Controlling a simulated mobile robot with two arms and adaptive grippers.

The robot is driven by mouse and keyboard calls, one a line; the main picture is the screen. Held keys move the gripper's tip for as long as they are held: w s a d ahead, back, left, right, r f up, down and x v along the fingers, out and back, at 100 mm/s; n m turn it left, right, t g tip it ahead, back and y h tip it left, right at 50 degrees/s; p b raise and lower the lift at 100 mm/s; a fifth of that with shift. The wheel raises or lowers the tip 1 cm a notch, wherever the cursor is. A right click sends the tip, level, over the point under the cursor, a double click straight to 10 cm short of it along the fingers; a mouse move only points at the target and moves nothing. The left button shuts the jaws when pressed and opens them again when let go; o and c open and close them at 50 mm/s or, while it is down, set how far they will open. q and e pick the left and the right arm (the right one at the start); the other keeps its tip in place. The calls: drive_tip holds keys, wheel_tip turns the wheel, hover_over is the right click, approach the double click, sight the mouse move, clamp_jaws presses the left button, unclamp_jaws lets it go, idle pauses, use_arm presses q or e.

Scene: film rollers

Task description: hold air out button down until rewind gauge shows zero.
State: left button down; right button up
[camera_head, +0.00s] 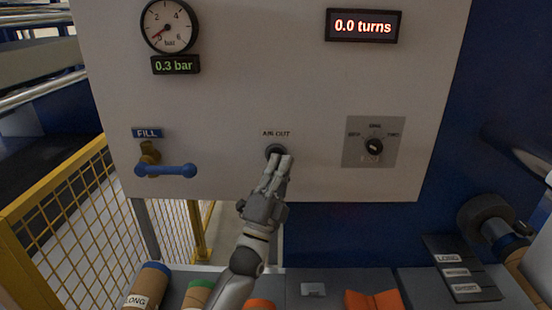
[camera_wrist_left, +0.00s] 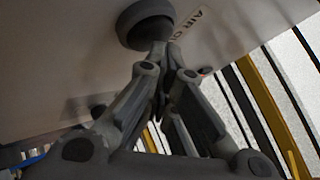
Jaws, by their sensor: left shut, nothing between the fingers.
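The AIR OUT button (camera_head: 275,151) is a dark round button low on the pale panel (camera_head: 240,80). My left gripper (camera_head: 281,160) is shut and empty, with its fingertips at the button. In the left wrist view the shut fingers (camera_wrist_left: 160,55) meet the underside of the round button (camera_wrist_left: 145,20); how far it is pressed cannot be seen. The gauge (camera_head: 169,26) at the upper left has a red needle at the low end, and its display (camera_head: 175,65) reads 0.3 bar. My right gripper is not in view.
The blue FILL lever (camera_head: 165,169) sits left of the button. A rotary knob (camera_head: 374,147) is to its right. A display (camera_head: 363,26) reads 0.0 turns. Rollers (camera_head: 150,285) lie below. A yellow mesh fence (camera_head: 70,215) stands at left.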

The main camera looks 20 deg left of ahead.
use_arm(q)
drive_tip(key=shift+s, duration=0.1)
drive_tip(key=shift+s+d+p, duration=0.25)
drive_tip(key=shift+s+p, duration=0.2)
drive_tip(key=shift+s, duration=0.3)
drive_tip(key=s+p, duration=0.1)
drive_tip(key=s, duration=0.1)
drive_tip(key=s+d+p, duration=0.1)
drive_tip(key=s, duration=0.1)
drive_tip(key=shift+s+d, duration=0.2)
drive_tip(key=shift+s, duration=0.2)
drive_tip(key=shift+f, duration=0.15)
